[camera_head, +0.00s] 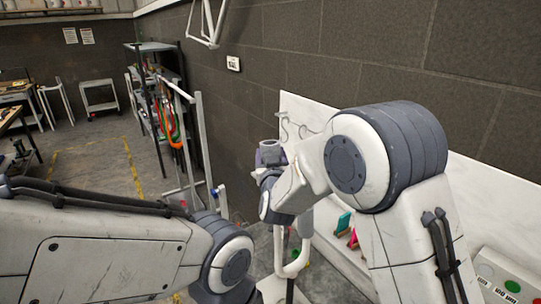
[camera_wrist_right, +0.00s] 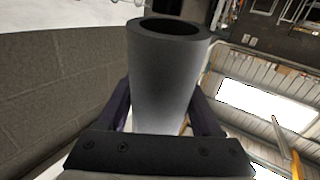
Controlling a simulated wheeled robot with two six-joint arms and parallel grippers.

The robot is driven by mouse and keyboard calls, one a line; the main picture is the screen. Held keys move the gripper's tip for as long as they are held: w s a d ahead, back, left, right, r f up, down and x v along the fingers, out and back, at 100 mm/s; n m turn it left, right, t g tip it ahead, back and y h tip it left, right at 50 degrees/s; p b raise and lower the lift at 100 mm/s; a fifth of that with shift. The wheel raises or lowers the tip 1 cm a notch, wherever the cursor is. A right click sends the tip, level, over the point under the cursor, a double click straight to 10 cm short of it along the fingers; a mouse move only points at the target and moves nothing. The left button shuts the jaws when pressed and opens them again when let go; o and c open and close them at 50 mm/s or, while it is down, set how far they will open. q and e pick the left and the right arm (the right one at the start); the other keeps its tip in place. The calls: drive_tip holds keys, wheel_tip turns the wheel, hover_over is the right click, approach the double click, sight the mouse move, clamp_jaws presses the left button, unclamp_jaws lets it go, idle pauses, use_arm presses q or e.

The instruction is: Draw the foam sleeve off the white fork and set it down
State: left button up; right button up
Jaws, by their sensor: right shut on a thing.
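A grey foam sleeve (camera_head: 269,145) is in the grip of my right gripper (camera_head: 268,160), which is shut on it. I cannot tell whether a leg is still inside the sleeve. My left arm shows, but its gripper is out of view.
A white panel (camera_head: 296,108) with hooks stands along the dark block wall behind my right arm. Green and pink items (camera_head: 343,224) are at its foot. A shelf rack (camera_head: 158,85) stands to the left, and open floor (camera_head: 95,165) lies beyond my left arm.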

sight(270, 141)
drive_tip(key=shift+r+p, duration=0.9)
drive_tip(key=shift+r, duration=1.1)
drive_tip(key=s+a, duration=0.4)
drive_tip(key=a, duration=0.2)
drive_tip(key=shift+s+a, duration=0.25)
drive_tip(key=shift+s, duration=0.1)
